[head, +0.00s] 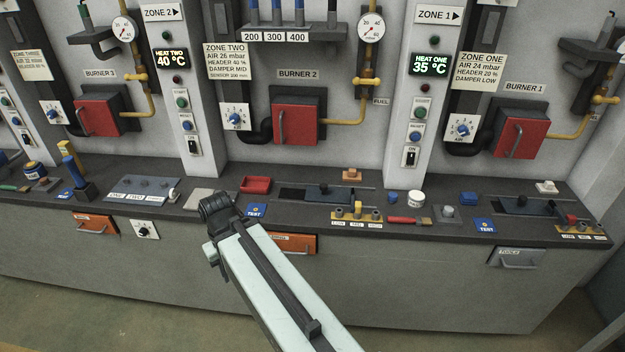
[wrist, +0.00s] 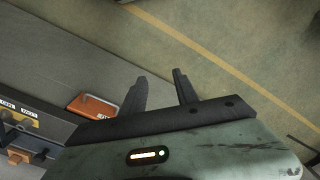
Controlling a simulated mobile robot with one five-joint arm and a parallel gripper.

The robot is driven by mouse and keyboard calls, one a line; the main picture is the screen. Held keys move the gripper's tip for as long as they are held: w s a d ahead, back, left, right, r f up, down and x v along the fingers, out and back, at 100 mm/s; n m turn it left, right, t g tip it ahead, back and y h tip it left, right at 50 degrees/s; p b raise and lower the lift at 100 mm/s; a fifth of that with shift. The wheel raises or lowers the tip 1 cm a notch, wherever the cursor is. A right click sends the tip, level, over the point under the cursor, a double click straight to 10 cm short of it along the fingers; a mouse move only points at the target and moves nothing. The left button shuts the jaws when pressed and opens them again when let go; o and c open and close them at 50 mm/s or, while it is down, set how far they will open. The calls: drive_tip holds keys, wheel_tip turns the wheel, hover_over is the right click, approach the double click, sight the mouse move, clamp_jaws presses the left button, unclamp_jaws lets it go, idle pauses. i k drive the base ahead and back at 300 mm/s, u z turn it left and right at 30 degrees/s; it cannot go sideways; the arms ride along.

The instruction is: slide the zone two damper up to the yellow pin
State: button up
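The slider sits left of the yellow pin. The strip also shows at the left edge of the wrist view (wrist: 22,122). My gripper (wrist: 159,74) has its two dark fingers apart with nothing between them, over the floor. In the head view my arm's end is left of the damper; the fingers are hidden.
A red tray (head: 256,185), an orange block (head: 351,175) and a red-handled tool (head: 406,220) lie near the damper. An orange drawer front (head: 298,243) is below the counter edge. A similar damper (head: 525,205) with a red pin (head: 571,219) is at right.

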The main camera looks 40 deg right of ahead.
sight(322, 193)
drive_tip(key=i, duration=0.85)
drive_tip(key=z, duration=0.05)
